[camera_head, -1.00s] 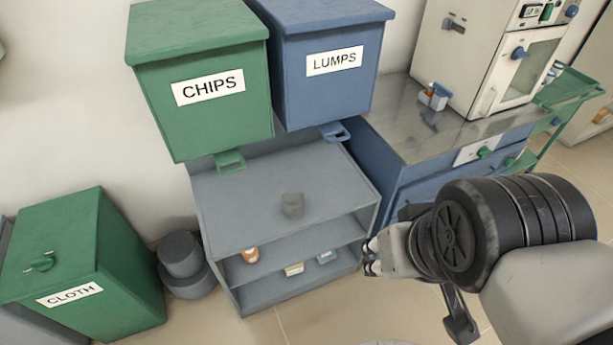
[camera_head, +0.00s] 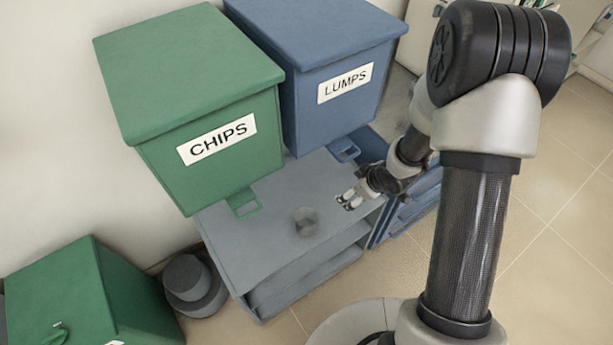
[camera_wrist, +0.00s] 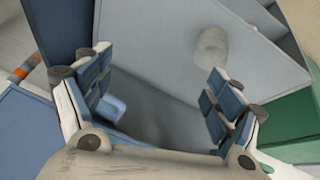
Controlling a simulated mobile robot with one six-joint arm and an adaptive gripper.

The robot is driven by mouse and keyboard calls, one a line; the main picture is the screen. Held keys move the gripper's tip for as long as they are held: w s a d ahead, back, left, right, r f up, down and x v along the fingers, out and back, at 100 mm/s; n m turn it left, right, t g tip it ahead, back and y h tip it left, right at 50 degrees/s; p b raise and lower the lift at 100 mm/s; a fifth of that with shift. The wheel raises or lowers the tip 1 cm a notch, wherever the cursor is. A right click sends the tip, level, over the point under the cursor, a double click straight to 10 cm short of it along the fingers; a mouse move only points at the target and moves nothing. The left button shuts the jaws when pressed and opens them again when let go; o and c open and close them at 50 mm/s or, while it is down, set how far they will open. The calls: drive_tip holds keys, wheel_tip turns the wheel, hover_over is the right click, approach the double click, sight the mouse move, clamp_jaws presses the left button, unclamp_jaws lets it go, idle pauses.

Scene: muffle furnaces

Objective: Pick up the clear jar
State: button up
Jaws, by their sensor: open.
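The clear jar (camera_head: 306,221) stands on the grey top of the shelf unit (camera_head: 252,245), below the two hanging bins. It looks greyish and see-through. In the wrist view the jar (camera_wrist: 211,47) is a pale round shape beyond my right-hand finger. My gripper (camera_head: 347,200) is at the right of the jar, over the right part of the shelf top, with a gap between them. In the wrist view my gripper (camera_wrist: 160,98) has its fingers spread wide, with nothing between them but the grey surface.
The green CHIPS bin (camera_head: 195,95) and blue LUMPS bin (camera_head: 320,65) overhang the back of the shelf top. A green bin (camera_head: 85,300) and a dark grey round container (camera_head: 190,280) stand at the left. A blue cabinet (camera_head: 405,215) adjoins at the right.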

drive_tip(key=s+a+f+n+g+y+p, duration=0.1)
drive_tip(key=s+a+f+n+y+p, duration=0.1)
drive_tip(key=s+a+f+y, duration=0.5)
drive_tip(key=h+b, duration=0.3)
drive_tip(key=b, duration=0.1)
approach(300, 223)
drive_tip(key=shift+h, duration=0.3)
drive_tip(key=shift+a+b+x, duration=0.2)
drive_tip(key=shift+b+x, duration=0.7)
drive_tip(key=shift+x, duration=1.65)
drive_tip(key=shift+w+r, duration=0.1)
drive_tip(key=shift+r, duration=0.1)
drive_tip(key=c, duration=1.1)
drive_tip(key=shift+r, duration=0.1)
